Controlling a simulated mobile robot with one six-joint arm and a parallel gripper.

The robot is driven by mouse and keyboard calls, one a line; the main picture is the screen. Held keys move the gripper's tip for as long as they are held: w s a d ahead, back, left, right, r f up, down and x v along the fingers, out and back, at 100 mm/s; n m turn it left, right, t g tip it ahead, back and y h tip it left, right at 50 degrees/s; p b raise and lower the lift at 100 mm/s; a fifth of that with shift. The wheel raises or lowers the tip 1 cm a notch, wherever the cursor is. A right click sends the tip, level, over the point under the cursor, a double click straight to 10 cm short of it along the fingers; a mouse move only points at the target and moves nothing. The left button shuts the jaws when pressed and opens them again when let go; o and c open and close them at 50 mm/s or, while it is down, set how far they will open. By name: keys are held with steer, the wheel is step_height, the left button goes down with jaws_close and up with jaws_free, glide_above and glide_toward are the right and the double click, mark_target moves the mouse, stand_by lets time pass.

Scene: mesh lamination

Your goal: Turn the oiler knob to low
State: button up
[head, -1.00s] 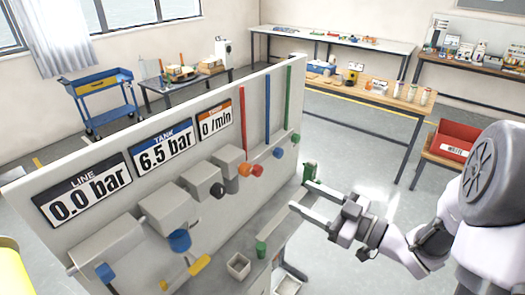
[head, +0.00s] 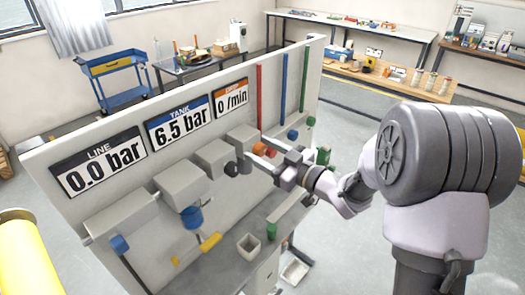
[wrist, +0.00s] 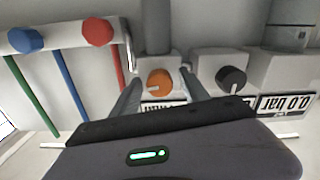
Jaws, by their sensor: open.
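The orange knob (head: 259,149), which I take for the oiler knob, sits on a grey block on the panel under the orange-topped display. My gripper (head: 255,148) is open and reaches toward this knob from the right. In the wrist view the orange knob (wrist: 159,82) shows between the spread fingers of my gripper (wrist: 161,74), with a visible gap at each side. I cannot tell how far the fingertips are from it in depth. Its scale marks and setting are not readable. The display above reads 0 /min.
A black knob (wrist: 231,79) is close beside the orange one. A red knob (wrist: 97,31) and blue knob (wrist: 27,39) are on the other side. The panel (head: 60,140) also carries LINE 0.0 bar and TANK 6.5 bar displays. A narrow bench lies below.

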jaws_close()
steer(key=shift+b, duration=0.35)
steer(key=n+b, duration=0.1)
steer(key=b, duration=0.1)
steer(key=n+b, duration=0.2)
steer(key=shift+f, duration=0.3)
steer(key=n+b, duration=0.5)
steer(key=b, duration=0.2)
steer(key=n+b, duration=0.4)
steer(key=b, duration=0.1)
steer(key=shift+n, duration=0.4)
steer(key=n+b, duration=0.3)
steer(key=shift+r, duration=0.25)
